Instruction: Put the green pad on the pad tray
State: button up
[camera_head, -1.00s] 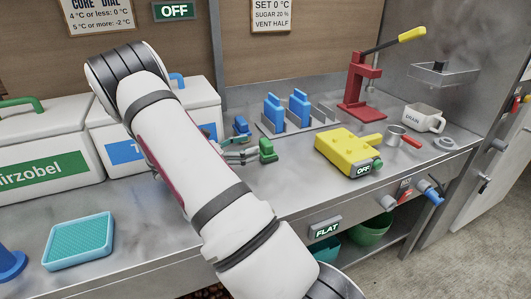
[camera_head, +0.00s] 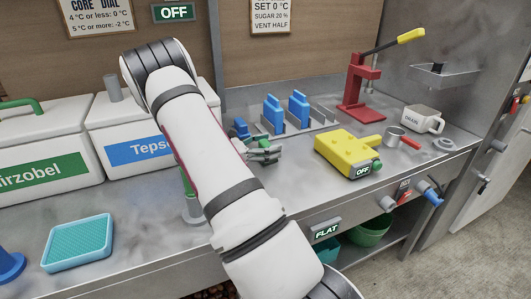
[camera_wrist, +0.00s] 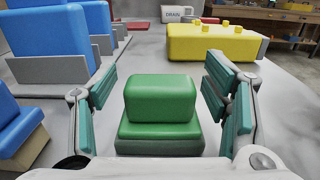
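The green pad (camera_wrist: 160,108) is a rounded green block on a wider green base. It stands upright on the counter in the wrist view. My gripper (camera_wrist: 163,88) is open, one teal-lined finger on each side of the pad, with gaps left and right. In the head view my gripper (camera_head: 263,153) covers most of the pad; only a bit of green (camera_head: 262,139) shows. A grey divided tray (camera_head: 322,116), apparently the pad tray, stands just behind, holding two upright blue pads (camera_head: 273,112). It also shows at left in the wrist view (camera_wrist: 45,76).
A smaller blue piece (camera_head: 240,128) stands left of the tray. A yellow box (camera_head: 345,152) is to the right, with a red press (camera_head: 358,90) behind. White crates (camera_head: 150,125) and a cyan tray (camera_head: 80,240) are at left. The counter between gripper and yellow box is clear.

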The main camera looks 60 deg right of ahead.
jog(key=c, duration=1.3)
